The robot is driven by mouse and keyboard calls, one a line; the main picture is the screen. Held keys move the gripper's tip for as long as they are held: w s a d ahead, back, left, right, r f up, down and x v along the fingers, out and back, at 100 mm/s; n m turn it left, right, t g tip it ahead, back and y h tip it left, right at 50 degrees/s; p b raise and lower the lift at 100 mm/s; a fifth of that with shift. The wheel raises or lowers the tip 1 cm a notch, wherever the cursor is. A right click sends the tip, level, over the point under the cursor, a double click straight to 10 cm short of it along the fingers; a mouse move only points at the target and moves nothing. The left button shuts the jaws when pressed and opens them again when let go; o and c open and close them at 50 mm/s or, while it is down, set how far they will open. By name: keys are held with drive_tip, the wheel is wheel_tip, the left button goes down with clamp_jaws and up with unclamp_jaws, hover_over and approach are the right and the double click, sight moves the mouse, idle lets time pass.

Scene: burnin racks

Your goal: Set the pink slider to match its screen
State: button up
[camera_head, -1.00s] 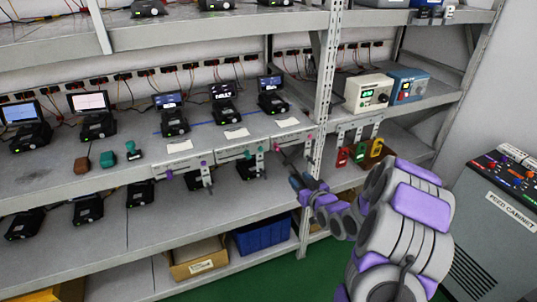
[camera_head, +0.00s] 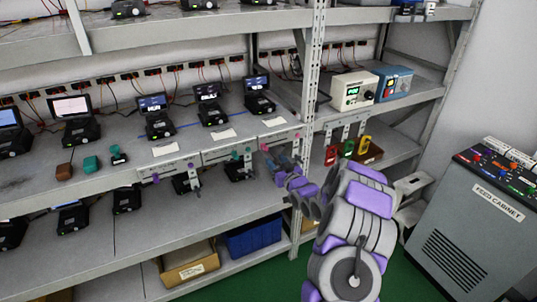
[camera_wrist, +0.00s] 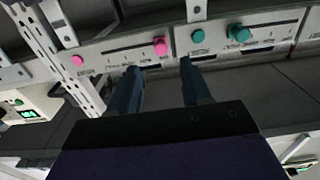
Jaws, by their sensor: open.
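The pink slider (camera_wrist: 160,45) is a pink knob at one end of a dark slot in a pale panel on the shelf's front edge. A round pink knob (camera_wrist: 78,60) sits at the panel's other end; it also shows in the head view (camera_head: 298,137). My gripper (camera_wrist: 159,67) is open and empty. Its two dark fingers point at the panel, with the slider showing between and just beyond the tips; contact cannot be told.
A neighbouring panel has a teal knob (camera_wrist: 197,36) and teal slider (camera_wrist: 239,33), close to one finger. A purple-marked panel (camera_head: 156,178) is farther left. A perforated upright (camera_head: 308,120) stands right of my gripper. The feed cabinet (camera_head: 480,230) is at the right.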

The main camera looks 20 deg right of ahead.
sight(267, 150)
drive_tip(key=shift+w+a+b, duration=0.1)
drive_tip(key=shift+w+b, duration=0.4)
drive_tip(key=shift+w, duration=3.05)
clamp_jaws()
